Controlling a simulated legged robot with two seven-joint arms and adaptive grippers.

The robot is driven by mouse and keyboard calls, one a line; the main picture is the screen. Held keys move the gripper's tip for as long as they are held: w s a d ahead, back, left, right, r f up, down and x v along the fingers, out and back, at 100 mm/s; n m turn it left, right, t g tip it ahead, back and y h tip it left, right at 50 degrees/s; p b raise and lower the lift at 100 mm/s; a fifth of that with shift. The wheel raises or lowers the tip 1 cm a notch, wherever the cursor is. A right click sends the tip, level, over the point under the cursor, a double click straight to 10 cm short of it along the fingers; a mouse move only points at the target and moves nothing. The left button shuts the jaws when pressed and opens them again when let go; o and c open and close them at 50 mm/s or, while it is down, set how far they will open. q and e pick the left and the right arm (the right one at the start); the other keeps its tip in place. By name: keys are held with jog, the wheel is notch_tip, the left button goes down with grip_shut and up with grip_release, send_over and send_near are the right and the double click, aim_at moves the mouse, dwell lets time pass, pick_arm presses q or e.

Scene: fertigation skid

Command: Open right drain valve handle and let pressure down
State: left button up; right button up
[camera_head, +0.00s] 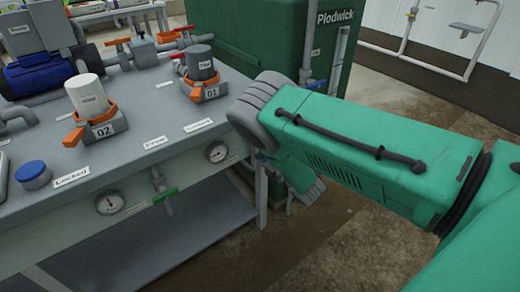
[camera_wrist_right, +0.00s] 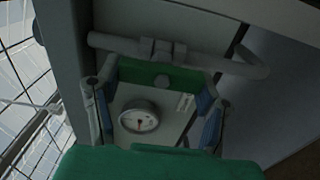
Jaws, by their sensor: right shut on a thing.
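In the wrist view, a green valve handle (camera_wrist_right: 160,77) sits across a grey pipe. My right gripper (camera_wrist_right: 158,82) has one finger at each end of this handle and is shut on it. The blue finger pads show on the inner sides. A round pressure gauge (camera_wrist_right: 138,119) shows between the fingers; I cannot read its needle with certainty. In the head view, my right arm reaches in from the right to the skid's right end and hides this handle. The right gauge (camera_head: 216,151) shows there on the skid's front. My left gripper is not in view.
The skid table (camera_head: 95,170) carries filter 01 (camera_head: 200,64) and filter 02 (camera_head: 88,96) with orange collars. A left gauge (camera_head: 109,203) and another green valve handle (camera_head: 165,195) are on its front. A green tank (camera_head: 240,32) stands behind. Open floor lies at right.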

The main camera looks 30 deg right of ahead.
jog(key=shift+s+a+f, duration=0.15)
jog(key=shift+s+f, duration=0.05)
jog(key=shift+f, duration=0.15)
jog(key=o, duration=1.2)
jog(key=shift+c, duration=0.2)
jog(key=shift+w, duration=0.15)
jog(key=shift+r, duration=0.15)
jog(key=shift+s, duration=0.25)
jog(key=s+d, duration=0.1)
jog(key=s, duration=1)
jog(key=shift+s, duration=0.25)
